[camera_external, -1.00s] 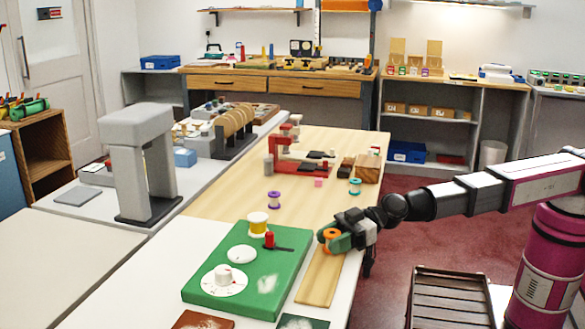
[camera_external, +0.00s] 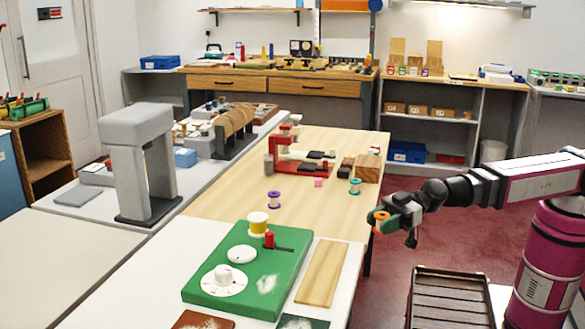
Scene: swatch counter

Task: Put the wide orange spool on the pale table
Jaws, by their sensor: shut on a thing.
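The orange spool (camera_external: 378,216) is held up in the air at the right edge of the counter. My gripper (camera_external: 385,222) is shut on it, with the fingers partly covering it. The pale wood counter top (camera_external: 230,190) lies to the left of the gripper, with a white top (camera_external: 150,290) in front of it. A separate pale, bare table (camera_external: 60,250) stands at the far left front. I cannot tell which of these surfaces is the pale table.
A green board (camera_external: 210,285) carries a yellow spool (camera_external: 258,223) and white discs. A wooden plank (camera_external: 322,275) lies beside it. A purple spool (camera_external: 274,198) and a teal spool (camera_external: 355,186) stand on the wood top. A dark slatted stool (camera_external: 450,295) stands below.

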